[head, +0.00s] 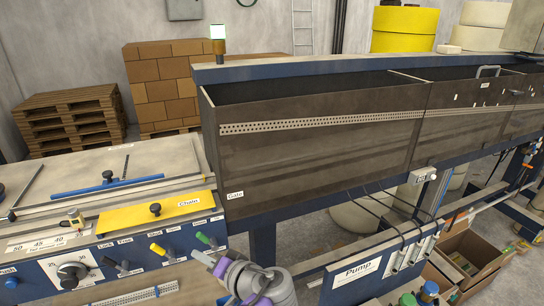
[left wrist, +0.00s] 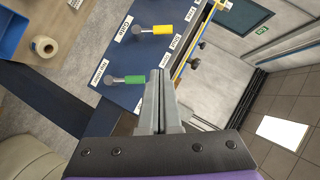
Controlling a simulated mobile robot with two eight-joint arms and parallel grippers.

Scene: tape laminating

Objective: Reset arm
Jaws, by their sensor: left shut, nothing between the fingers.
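My left gripper (left wrist: 159,80) is shut and empty in the left wrist view. Its grey fingers point up the picture, close to a green-tipped lever (left wrist: 135,79); I cannot tell whether they touch it. A yellow-tipped lever (left wrist: 162,29) stands farther off on the same blue panel. In the head view, my purple and grey left arm comes up at the bottom, just below the green lever (head: 203,239) and right of the yellow lever (head: 157,249). My right gripper is in neither view.
A blue control panel (head: 140,258) with a dial (head: 73,272) and several levers fills the lower left. A yellow plate (head: 155,214) lies above it. A long dark machine housing (head: 320,140) runs to the right. A cardboard box (head: 470,255) stands at lower right.

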